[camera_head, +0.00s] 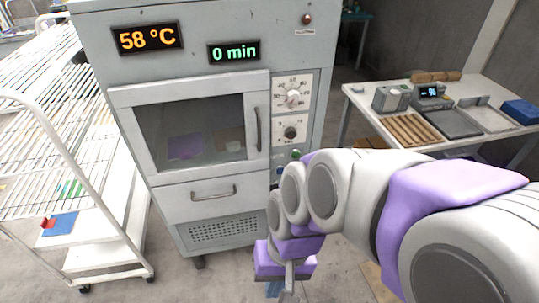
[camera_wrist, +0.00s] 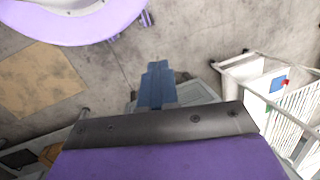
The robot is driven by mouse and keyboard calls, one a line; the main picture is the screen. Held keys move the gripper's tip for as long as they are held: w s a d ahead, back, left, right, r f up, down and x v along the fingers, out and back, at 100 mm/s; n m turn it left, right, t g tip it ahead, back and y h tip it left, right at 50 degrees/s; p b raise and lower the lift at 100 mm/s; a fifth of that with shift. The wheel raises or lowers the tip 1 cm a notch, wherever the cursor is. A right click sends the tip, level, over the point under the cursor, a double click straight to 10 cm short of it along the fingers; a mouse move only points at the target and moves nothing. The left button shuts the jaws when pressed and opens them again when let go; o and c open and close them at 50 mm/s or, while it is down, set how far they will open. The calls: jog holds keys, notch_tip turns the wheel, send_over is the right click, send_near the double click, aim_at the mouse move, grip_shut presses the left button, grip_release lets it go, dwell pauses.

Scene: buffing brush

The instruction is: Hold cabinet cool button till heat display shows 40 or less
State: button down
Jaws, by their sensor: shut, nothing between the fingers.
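The grey cabinet (camera_head: 215,65) stands in front of me with its door shut. Its orange heat display (camera_head: 148,38) reads 58 °C, and a green display (camera_head: 234,51) beside it reads 0 min. A control panel (camera_head: 291,103) with two knobs is right of the door. A green button (camera_head: 296,154) and a small blue patch (camera_head: 281,171) show below it, partly covered by my arm; I cannot tell which is the cool button. My gripper (camera_head: 280,288) is low, in front of the cabinet's lower right. Its blue fingers (camera_wrist: 157,85) are shut and empty in the wrist view.
A white wire rack (camera_head: 45,130) on wheels stands close to the cabinet's left. A white table (camera_head: 490,90) with wooden slats, trays and small devices is at the right. Bare floor (camera_head: 335,275) lies around my gripper.

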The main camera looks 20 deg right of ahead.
jog(key=w+a+r+m+t+y, duration=0.1)
jog(key=w+a+m+t+y, duration=0.2)
jog(key=w, duration=0.4)
jog(key=w+a+r+m+y+b, duration=0.1)
jog(key=w+a+m+y, duration=0.1)
jog(key=w+a+m, duration=0.4)
jog(key=w+a+r+m+t+y, duration=0.2)
jog(key=w+m+y, duration=0.1)
jog(key=w, duration=0.5)
jog(key=w+d+f+m+t, duration=0.2)
jog(key=w+d+m+t, duration=0.15)
jog(key=w+m, duration=0.6)
jog(key=w+d+f+m+t+h+b, duration=0.2)
jog(key=w+d+f+m+t+h, duration=0.15)
jog(key=w+d+f+m, duration=0.8)
jog(key=s+d+f+m+h, duration=0.1)
jog(key=d+f+m+h, duration=0.1)
jog(key=d+f+m, duration=0.4)
jog(key=s+d+f+m+g+h, duration=0.1)
jog(key=d+f+m+h, duration=0.1)
jog(key=d+f+m, duration=0.5)
notch_tip(320, 180, down, 5)
jog(key=shift+s+d+f+g, duration=0.1)
jog(key=shift+s+d+g, duration=0.25)
jog(key=shift+d, duration=0.6)
jog(key=shift+w, duration=0.1)
